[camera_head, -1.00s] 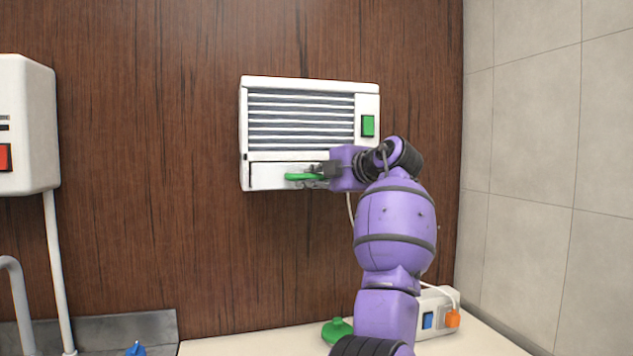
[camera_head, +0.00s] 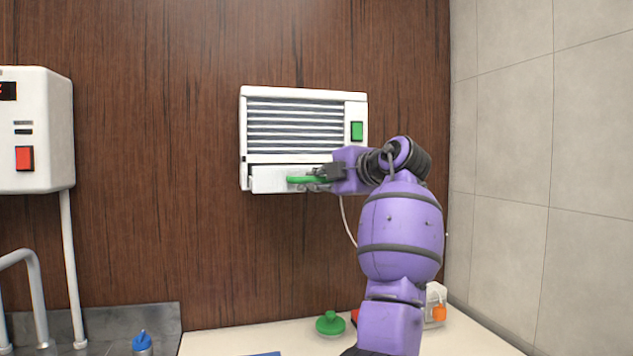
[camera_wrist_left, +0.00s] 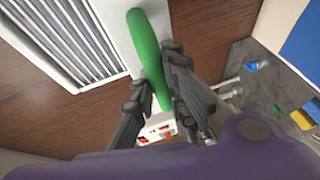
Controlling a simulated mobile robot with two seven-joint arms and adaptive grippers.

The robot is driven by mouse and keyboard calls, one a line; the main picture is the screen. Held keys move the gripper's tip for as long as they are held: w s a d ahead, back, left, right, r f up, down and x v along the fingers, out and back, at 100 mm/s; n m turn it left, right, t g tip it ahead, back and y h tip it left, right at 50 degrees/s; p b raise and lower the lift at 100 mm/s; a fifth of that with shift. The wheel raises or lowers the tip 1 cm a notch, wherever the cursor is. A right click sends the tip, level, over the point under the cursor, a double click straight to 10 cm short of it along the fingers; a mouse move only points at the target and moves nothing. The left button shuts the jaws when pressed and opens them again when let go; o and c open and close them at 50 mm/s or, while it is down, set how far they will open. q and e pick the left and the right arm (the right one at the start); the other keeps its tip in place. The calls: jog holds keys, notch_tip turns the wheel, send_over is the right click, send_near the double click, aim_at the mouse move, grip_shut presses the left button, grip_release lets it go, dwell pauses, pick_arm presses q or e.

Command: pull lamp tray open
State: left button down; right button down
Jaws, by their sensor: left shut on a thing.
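The white wall unit (camera_head: 244,135) with louvres hangs on the wood panel in the head view. Its lamp tray (camera_head: 268,180) is the white drawer at the bottom and stands out a little, with a dark gap along its top edge. The tray has a green handle (camera_head: 302,180), which also shows in the left wrist view (camera_wrist_left: 147,40). My left gripper (camera_head: 318,178) is shut on the green handle from the right, with fingers on both sides of the bar (camera_wrist_left: 158,78). The fingers hide the handle's right end. My right gripper is out of view.
A green switch (camera_head: 357,131) sits on the unit's right side. A white box with a red switch (camera_head: 24,158) hangs at left. Below are a counter (camera_head: 240,342), a green knobbed object (camera_head: 330,323) and a blue-topped object (camera_head: 142,341). A tiled wall (camera_head: 540,150) bounds the right.

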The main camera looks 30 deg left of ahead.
pick_arm(q)
jog(key=c, duration=1.7)
grip_release()
jog(key=shift+c, duration=0.2)
jog(key=shift+d, duration=0.1)
jog(key=shift+d+r, duration=0.1)
jog(key=shift+d, duration=0.2)
jog(key=v, duration=1.1)
jog(key=shift+s, duration=0.1)
